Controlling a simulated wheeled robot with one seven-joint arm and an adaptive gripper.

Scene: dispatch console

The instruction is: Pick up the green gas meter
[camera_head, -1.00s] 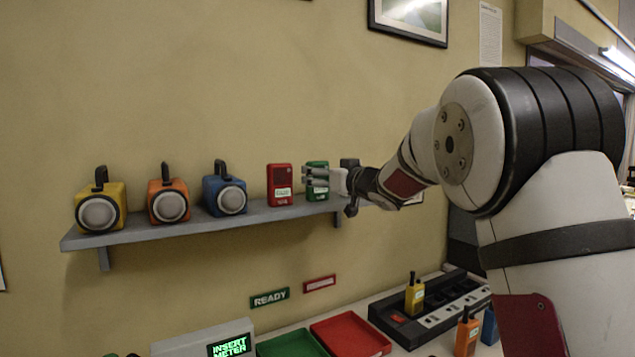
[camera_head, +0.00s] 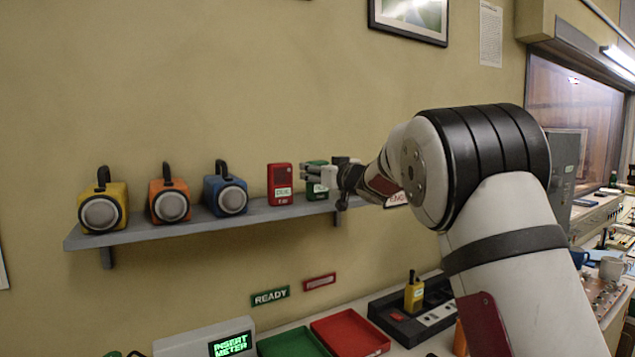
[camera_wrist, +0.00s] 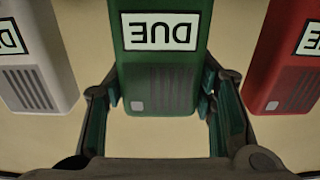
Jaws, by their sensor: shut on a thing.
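The green gas meter (camera_head: 316,191) stands at the right end of the grey wall shelf (camera_head: 190,229). In the wrist view the green gas meter (camera_wrist: 163,75) sits between my fingers, upside down in the picture, with a white label reading DUE. My gripper (camera_head: 318,178) reaches in from the right and hides part of the meter. In the wrist view my gripper (camera_wrist: 163,105) is shut on the meter's sides. A red gas meter (camera_head: 280,184) stands just left of it, and it also shows in the wrist view (camera_wrist: 290,70).
A white meter (camera_wrist: 35,60) is close on the other side. Yellow (camera_head: 101,206), orange (camera_head: 169,200) and blue (camera_head: 225,195) lamps stand on the shelf's left. Below are a green tray (camera_head: 292,344), a red tray (camera_head: 350,335) and a charging rack (camera_head: 430,312).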

